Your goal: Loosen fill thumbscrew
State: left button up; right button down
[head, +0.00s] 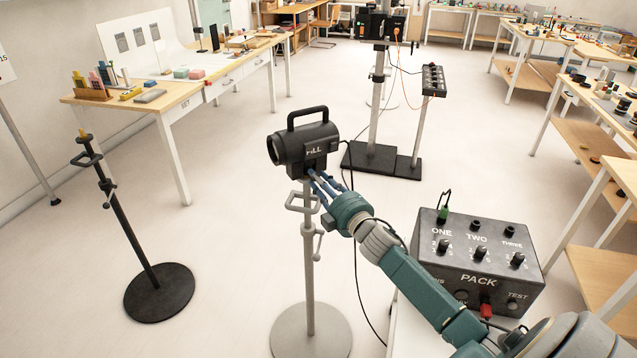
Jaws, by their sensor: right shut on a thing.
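The black fill lamp (303,146), marked FILL, sits on top of a grey stand (309,255) with a round base. Its top handle is upright and its lens end faces left. My right gripper (318,184) reaches in from the lower right, its blue fingers just under the lamp at the top of the stand. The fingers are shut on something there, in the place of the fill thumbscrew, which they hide. A grey clamp handle shows on the stand just below the fingers. My left gripper is not in view.
A black control box (475,265) marked PACK stands at the lower right, with a cable running near the stand. A black stand (122,228) is at left. Tables with props line both sides. Floor between the stands is clear.

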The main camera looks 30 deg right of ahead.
jog(key=shift+d+f+n, duration=0.15)
jog(key=shift+d+n, duration=0.05)
jog(key=shift+n, duration=0.6)
jog(key=c, duration=1.4)
grip_release()
jog(key=shift+d, duration=0.15)
jog(key=shift+c, duration=0.2)
jog(key=shift+s, duration=0.1)
jog(key=s, duration=1.2)
jog(key=shift+a, duration=0.45)
